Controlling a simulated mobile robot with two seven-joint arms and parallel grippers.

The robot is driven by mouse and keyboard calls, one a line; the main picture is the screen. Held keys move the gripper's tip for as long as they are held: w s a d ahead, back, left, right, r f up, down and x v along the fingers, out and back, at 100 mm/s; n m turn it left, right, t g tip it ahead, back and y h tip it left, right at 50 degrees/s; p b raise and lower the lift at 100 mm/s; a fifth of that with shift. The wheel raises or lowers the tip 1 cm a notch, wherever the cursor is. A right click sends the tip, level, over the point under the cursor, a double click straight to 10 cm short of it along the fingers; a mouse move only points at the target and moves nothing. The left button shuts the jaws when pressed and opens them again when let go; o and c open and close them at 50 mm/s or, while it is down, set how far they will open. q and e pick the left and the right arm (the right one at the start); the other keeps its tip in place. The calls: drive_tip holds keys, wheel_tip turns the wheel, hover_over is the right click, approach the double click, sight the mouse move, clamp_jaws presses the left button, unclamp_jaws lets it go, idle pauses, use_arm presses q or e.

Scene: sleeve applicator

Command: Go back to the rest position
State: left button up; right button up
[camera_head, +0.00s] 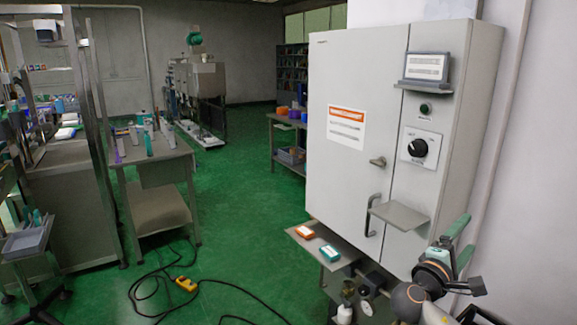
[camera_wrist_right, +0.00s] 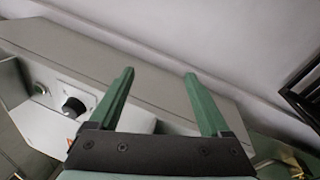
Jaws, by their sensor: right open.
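My right gripper (camera_head: 465,236) is at the lower right of the head view, in front of the lower right part of a tall grey cabinet (camera_head: 350,75). My left gripper is in neither view.
The cabinet door is shut, with a curved handle (camera_head: 370,214) and a small shelf (camera_head: 399,215). A low shelf below holds an orange box (camera_head: 304,232) and a teal box (camera_head: 330,253). Cables and a yellow control box (camera_head: 186,284) lie on the green floor. Workbenches stand left.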

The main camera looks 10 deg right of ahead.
wheel_tip(320, 180, down, 14)
drive_tip(key=a+n+t+y, duration=0.2)
drive_tip(key=a+n+y, duration=0.1)
drive_tip(key=y, duration=0.3)
drive_tip(key=s+a+f+y, duration=0.2)
drive_tip(key=s+f+y, duration=0.15)
drive_tip(key=f, duration=0.25)
drive_tip(key=s+a+f+g+y, duration=0.1)
drive_tip(key=s+a+f+y, duration=0.1)
drive_tip(key=s+a+f, duration=0.3)
drive_tip(key=s+f+y, duration=0.2)
drive_tip(key=f, duration=0.6)
drive_tip(key=s+a+f+m+g+y, duration=0.1)
drive_tip(key=s+a+f+m+y, duration=0.2)
drive_tip(key=s, duration=0.4)
drive_tip(key=s+a+f+m+g+y, duration=0.1)
drive_tip(key=s+a+f+y, duration=0.25)
drive_tip(key=s, duration=0.35)
drive_tip(key=a+r+m+p, duration=0.2)
drive_tip(key=a+m, duration=0.1)
drive_tip(key=a, duration=0.3)
drive_tip(key=a+r+m+t+p, duration=0.1)
drive_tip(key=a+r+m, duration=0.1)
drive_tip(key=a, duration=0.4)
drive_tip(key=shift+s+a+r+m+p, duration=0.2)
drive_tip(key=shift+s+a+m+p, duration=0.1)
drive_tip(key=shift+a+m+p, duration=0.15)
